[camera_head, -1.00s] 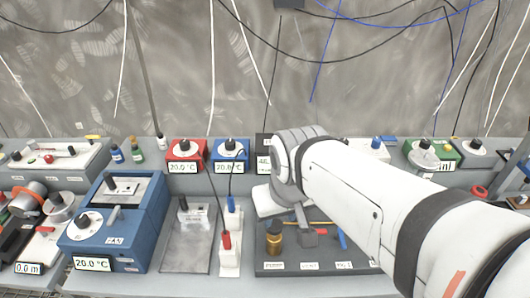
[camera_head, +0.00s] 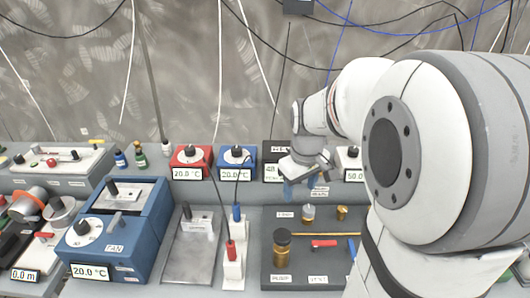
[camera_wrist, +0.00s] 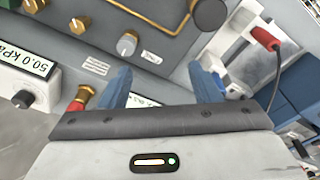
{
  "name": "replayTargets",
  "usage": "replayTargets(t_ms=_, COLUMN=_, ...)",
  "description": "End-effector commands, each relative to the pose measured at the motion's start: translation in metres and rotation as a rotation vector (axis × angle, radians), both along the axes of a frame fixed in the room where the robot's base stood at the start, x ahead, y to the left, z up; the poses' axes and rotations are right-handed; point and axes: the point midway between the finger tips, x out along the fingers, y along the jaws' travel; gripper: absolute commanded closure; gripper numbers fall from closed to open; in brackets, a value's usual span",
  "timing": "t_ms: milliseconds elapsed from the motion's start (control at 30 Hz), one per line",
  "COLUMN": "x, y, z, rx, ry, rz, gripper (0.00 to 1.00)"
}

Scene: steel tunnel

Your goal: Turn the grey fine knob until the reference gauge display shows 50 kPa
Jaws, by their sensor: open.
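The grey fine knob (camera_wrist: 127,43) stands on the grey panel in the wrist view, beyond my left finger. It also shows in the head view (camera_head: 308,213), below my gripper. My gripper (camera_wrist: 162,86) is open, its two blue fingers apart with nothing between them. In the head view my gripper (camera_head: 301,188) hangs above the panel's back edge, apart from the knob. A white box's display (camera_wrist: 28,60) reads 50.0 kPa; in the head view its digits show as 50.0 (camera_head: 354,174). A second display (camera_head: 272,172) starts with 48 and is partly covered by my gripper.
Brass fittings (camera_head: 342,212), a tall brass part (camera_head: 282,246) and a red-handled valve (camera_head: 324,243) crowd the grey panel. Red (camera_head: 190,160) and blue (camera_head: 236,160) boxes stand behind. A cable runs to a red plug (camera_wrist: 264,38). My arm covers the right side.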

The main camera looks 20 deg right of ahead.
Motion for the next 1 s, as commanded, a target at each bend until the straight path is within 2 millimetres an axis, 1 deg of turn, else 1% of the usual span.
replayTargets(t_ms=33, x=0.015, y=-0.013, z=-0.02, rx=0.001, ry=0.028, rz=0.028, gripper=0.43)
replayTargets(t_ms=100, x=0.031, y=-0.028, z=-0.037, rx=0.001, ry=0.053, rz=0.073, gripper=0.43)
replayTargets(t_ms=233, x=0.052, y=-0.052, z=-0.065, rx=0.007, ry=0.088, rz=0.143, gripper=0.43)
replayTargets(t_ms=300, x=0.059, y=-0.06, z=-0.075, rx=0.009, ry=0.099, rz=0.169, gripper=0.43)
replayTargets(t_ms=367, x=0.063, y=-0.065, z=-0.081, rx=0.01, ry=0.106, rz=0.185, gripper=0.43)
replayTargets(t_ms=567, x=0.067, y=-0.07, z=-0.099, rx=0.013, ry=0.114, rz=0.203, gripper=0.43)
replayTargets(t_ms=800, x=0.066, y=-0.069, z=-0.138, rx=0.013, ry=0.115, rz=0.203, gripper=0.43)
replayTargets(t_ms=900, x=0.066, y=-0.069, z=-0.151, rx=0.013, ry=0.115, rz=0.203, gripper=0.43)
replayTargets(t_ms=1000, x=0.067, y=-0.069, z=-0.16, rx=0.012, ry=0.114, rz=0.203, gripper=0.43)
